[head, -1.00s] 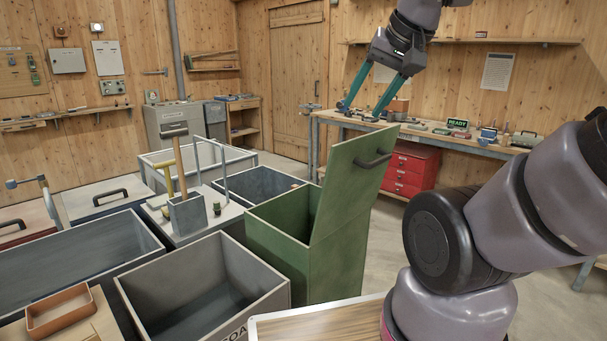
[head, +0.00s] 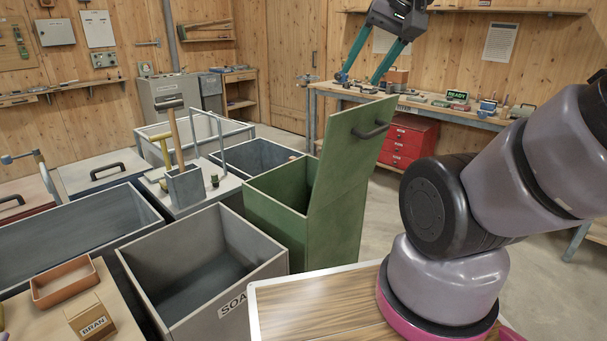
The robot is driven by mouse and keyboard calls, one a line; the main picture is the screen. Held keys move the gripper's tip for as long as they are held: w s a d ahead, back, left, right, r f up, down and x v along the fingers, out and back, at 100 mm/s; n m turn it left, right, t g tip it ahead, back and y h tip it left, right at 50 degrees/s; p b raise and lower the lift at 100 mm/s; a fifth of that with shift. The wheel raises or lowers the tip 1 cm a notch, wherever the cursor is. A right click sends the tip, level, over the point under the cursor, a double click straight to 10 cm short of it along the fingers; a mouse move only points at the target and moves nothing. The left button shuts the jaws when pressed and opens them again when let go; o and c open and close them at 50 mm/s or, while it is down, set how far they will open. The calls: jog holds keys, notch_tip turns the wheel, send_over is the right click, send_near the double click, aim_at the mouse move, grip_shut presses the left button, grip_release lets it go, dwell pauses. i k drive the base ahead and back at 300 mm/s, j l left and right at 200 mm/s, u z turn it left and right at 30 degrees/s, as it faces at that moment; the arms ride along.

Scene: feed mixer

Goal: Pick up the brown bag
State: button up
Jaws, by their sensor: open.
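A small brown bag (head: 91,317) with a white label reading BRAN stands on a light wooden top at the lower left of the head view. It is near the bottom edge, beside an orange-brown tray (head: 65,292). My gripper (head: 359,80) is at the top of the view, far to the right of and well above the bag. Its two teal fingers are spread apart with nothing between them.
A grey open bin (head: 244,243) marked with letters starting SOA is right of the bag. A green bin (head: 275,208) with a raised lid (head: 350,180) stands beyond it. A dark open bin (head: 70,248) lies behind the bag. A workbench (head: 440,117) is along the back wall.

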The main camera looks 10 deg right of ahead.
aim_at(89, 317)
jog(key=u, duration=1.7)
